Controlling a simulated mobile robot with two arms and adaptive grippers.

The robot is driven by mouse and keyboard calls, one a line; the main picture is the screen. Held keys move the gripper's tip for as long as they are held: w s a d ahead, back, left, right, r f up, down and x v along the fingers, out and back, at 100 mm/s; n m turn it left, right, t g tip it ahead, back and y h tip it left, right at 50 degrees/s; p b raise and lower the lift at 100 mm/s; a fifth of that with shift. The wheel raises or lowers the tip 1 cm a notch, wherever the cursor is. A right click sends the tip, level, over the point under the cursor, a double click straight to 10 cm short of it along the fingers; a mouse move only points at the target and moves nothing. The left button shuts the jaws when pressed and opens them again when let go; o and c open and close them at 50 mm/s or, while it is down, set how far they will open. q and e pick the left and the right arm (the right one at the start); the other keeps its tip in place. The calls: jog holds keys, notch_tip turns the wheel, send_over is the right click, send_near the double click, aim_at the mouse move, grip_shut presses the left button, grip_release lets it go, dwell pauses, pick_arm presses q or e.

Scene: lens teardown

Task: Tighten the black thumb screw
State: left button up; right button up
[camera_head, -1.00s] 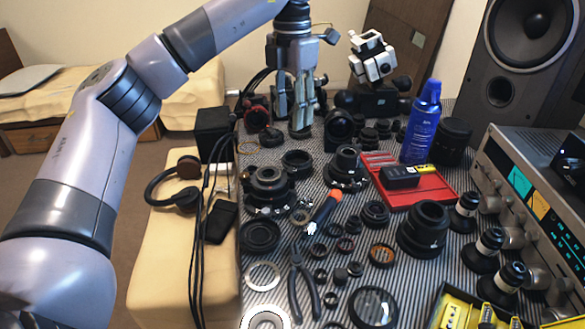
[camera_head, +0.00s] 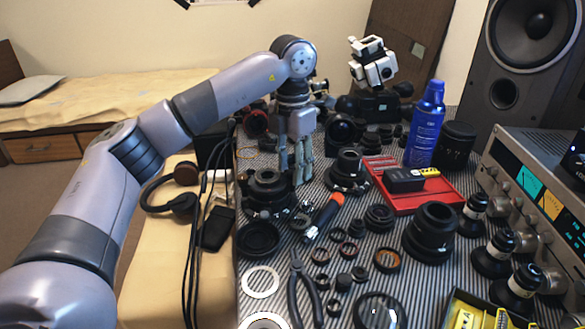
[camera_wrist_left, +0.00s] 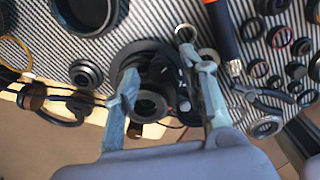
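My left gripper (camera_head: 296,178) points down at the right side of a black lens assembly (camera_head: 268,192) on the striped mat (camera_head: 345,268). In the left wrist view the two fingers of the left gripper (camera_wrist_left: 168,73) are spread apart, with the black ringed lens assembly (camera_wrist_left: 148,106) showing between and below them. A small dark knob with a pale tip (camera_wrist_left: 184,104) sits near the right finger. I cannot tell for sure that it is the black thumb screw. Contact between fingers and assembly is unclear. My right gripper is not in view.
An orange-and-black screwdriver (camera_head: 324,218) lies close to the right of the gripper. A second black lens assembly (camera_head: 347,172), a red tray (camera_head: 408,203) and a blue spray can (camera_head: 424,125) stand further right. Pliers (camera_head: 304,290), rings and lenses crowd the mat.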

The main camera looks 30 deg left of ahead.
pick_arm(q)
jog(key=shift+f, duration=0.15)
jog(key=shift+c, duration=0.2)
grip_shut()
dwell(0.3)
